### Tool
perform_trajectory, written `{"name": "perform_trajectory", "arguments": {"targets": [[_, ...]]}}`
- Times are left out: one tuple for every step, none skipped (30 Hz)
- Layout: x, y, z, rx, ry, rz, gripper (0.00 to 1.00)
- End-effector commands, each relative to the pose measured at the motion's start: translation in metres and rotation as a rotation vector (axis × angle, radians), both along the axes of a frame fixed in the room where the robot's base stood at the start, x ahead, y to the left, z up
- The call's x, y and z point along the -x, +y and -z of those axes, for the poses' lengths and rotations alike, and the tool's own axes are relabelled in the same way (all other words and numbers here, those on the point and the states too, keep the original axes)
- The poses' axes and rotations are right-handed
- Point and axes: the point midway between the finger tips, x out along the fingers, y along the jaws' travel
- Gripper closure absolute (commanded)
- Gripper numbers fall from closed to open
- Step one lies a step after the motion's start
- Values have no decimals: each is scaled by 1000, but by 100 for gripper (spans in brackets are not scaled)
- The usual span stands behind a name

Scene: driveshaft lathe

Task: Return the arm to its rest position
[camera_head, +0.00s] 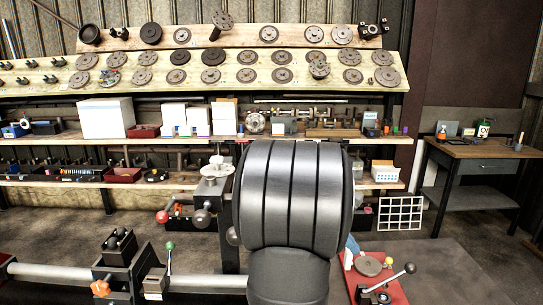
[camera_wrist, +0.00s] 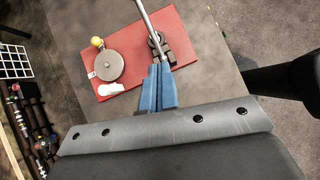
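My gripper (camera_wrist: 157,70) shows in the wrist view as two blue fingers lying side by side, shut, with nothing visible between them. It points over a red mat (camera_wrist: 187,27) from above. In the head view a small blue part of my gripper (camera_head: 351,244) shows beside the mat (camera_head: 393,294). My own dark, rounded arm link fills the middle of the head view and hides most of the gripper.
On the mat are a grey disc (camera_wrist: 109,65), a yellow knob (camera_wrist: 97,41) and a dark block with a metal lever (camera_wrist: 146,18). A lathe (camera_head: 120,270) stands at the left, loaded shelves (camera_head: 60,138) behind, and a workbench (camera_head: 470,150) at the right. Open floor (camera_head: 395,242) lies before the workbench.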

Motion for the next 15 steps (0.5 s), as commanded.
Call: {"name": "perform_trajectory", "arguments": {"targets": [[0,5,2,19,3,-4,100],[-1,7,2,32,4,-4,100],[-1,9,3,44,3,-3,100],[-1,10,4,54,2,-3,100],[-1,11,4,63,4,-4,100],[-1,13,5,71,3,-3,100],[-1,13,5,76,3,-1,100],[-1,14,6,80,4,-2,100],[-1,14,6,83,4,-1,100],[-1,15,6,82,4,-1,100],[-1,16,6,82,3,0,100],[-1,16,5,81,3,0,100],[-1,16,5,81,3,0,100],[-1,16,5,81,3,0,100],[-1,16,5,81,4,1,100]]}}
